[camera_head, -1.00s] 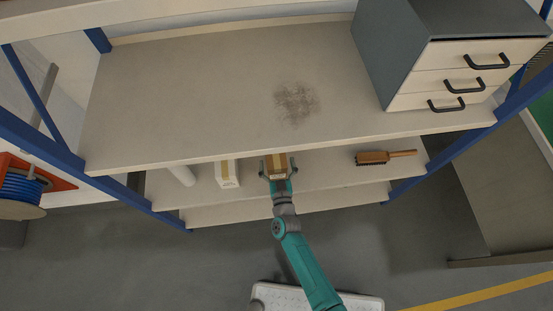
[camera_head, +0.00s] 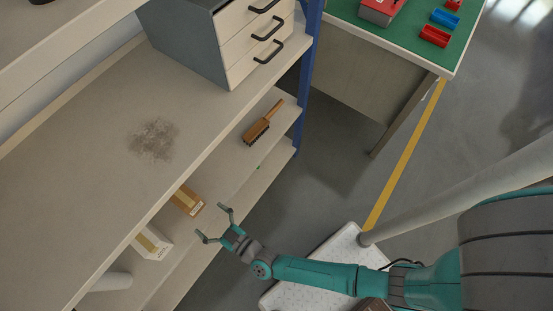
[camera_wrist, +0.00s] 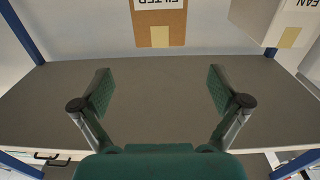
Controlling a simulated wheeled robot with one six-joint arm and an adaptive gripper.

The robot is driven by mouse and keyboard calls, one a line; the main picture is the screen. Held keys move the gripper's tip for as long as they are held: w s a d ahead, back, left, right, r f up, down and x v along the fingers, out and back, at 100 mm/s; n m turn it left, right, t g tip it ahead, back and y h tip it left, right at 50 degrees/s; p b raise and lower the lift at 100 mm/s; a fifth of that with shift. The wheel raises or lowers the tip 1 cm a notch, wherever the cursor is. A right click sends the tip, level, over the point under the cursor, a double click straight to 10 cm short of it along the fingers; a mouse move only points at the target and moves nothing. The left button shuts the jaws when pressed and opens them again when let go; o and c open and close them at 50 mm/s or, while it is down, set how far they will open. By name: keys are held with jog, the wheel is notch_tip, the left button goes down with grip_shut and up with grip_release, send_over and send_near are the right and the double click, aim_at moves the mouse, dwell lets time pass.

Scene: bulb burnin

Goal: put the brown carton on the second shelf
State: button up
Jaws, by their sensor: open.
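The brown carton (camera_head: 187,201) stands near the front edge of the shelf board (camera_head: 222,185) directly below the board bearing the drawer cabinet. Another board shows lower down. The carton's rear is hidden under the upper board. In the wrist view the brown carton (camera_wrist: 160,24) is at the top middle, cut off by the frame, its label upside down. My gripper (camera_head: 213,223) is open and empty, in front of the shelf and apart from the carton. In the wrist view, nothing is between its fingers (camera_wrist: 160,86).
A white carton (camera_head: 152,243) and a white cylinder (camera_head: 112,281) stand left of the brown carton. A brush (camera_head: 263,124) lies to its right. The drawer cabinet (camera_head: 235,45) and a dark smudge are on the board above. A blue post (camera_head: 306,75) bounds the shelf's right end.

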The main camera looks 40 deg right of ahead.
jog(key=s+d+r+m+g+h, duration=0.1)
jog(key=s+d+r, duration=0.6)
jog(key=s+d, duration=0.25)
jog(key=s+d+r+h, duration=0.1)
jog(key=s+d+r, duration=0.6)
jog(key=s+d, duration=0.3)
jog(key=s+d+r+m+g+h, duration=0.1)
jog(key=s+r+m+h, duration=0.1)
jog(key=s+r, duration=0.5)
notch_tip(320, 180, up, 4)
jog(key=shift+s+d+r+g+h, duration=0.1)
jog(key=shift+s+d+g+h, duration=0.2)
jog(key=shift+s+d, duration=0.05)
